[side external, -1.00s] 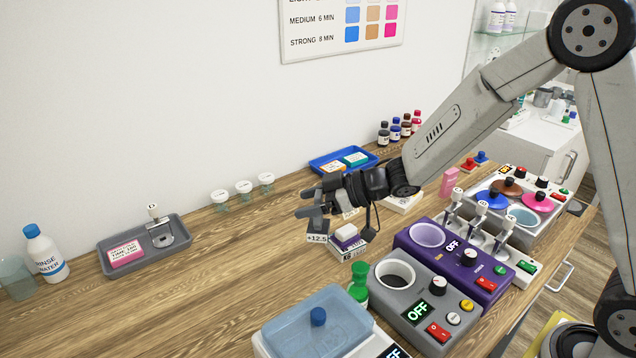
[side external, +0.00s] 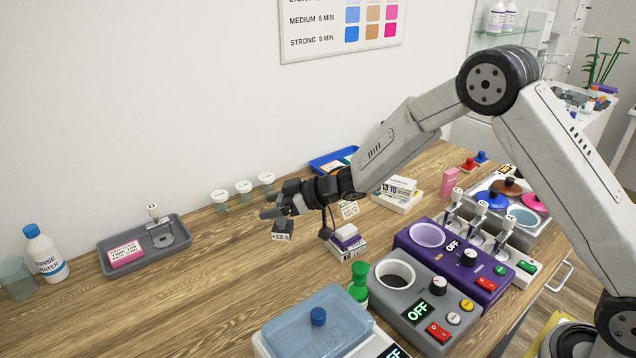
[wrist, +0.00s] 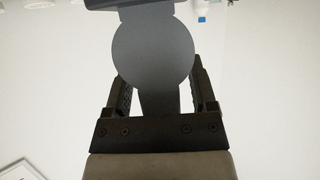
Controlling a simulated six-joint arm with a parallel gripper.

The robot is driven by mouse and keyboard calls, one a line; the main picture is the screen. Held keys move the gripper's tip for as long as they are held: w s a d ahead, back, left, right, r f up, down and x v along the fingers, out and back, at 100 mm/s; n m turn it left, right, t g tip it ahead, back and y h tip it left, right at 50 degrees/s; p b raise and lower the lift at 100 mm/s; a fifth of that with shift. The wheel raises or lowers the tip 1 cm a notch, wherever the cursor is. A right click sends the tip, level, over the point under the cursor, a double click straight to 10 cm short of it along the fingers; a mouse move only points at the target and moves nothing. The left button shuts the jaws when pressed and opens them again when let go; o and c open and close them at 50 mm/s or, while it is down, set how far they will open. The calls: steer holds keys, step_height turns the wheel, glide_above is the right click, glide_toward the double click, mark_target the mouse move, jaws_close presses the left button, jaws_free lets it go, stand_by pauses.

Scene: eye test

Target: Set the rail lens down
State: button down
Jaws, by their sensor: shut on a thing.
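The rail lens (side external: 282,228) is a small dark grey piece with a pale label reading +12.5. It hangs at the fingertips of my gripper (side external: 272,206), over the open wooden counter (side external: 215,275) left of the small stacked boxes. I cannot tell if its lower edge touches the wood. In the wrist view a dark grey round disc (wrist: 152,52) of the lens stands between the two fingers of my gripper (wrist: 158,92), which are shut on it. The disc hides what lies behind it.
A grey tray (side external: 108,262) with a pink box is at left, and small lidded cups (side external: 243,190) stand by the wall. Stacked boxes (side external: 346,244), a green bottle (side external: 358,284) and a grey heater unit (side external: 395,315) are at right. The counter between is clear.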

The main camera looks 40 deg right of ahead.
steer(key=shift+w+a+f, duration=0.2)
steer(key=shift+w+f, duration=0.55)
steer(key=shift+f, duration=0.15)
steer(key=shift+w+a+f, duration=0.15)
steer(key=shift+w+f, duration=0.6)
steer(key=shift+f, duration=0.15)
steer(key=shift+w+f, duration=0.15)
steer(key=shift+f, duration=0.75)
steer(key=shift+w+f, duration=0.1)
steer(key=shift+f, duration=0.8)
steer(key=shift+f, duration=0.15)
jaws_free()
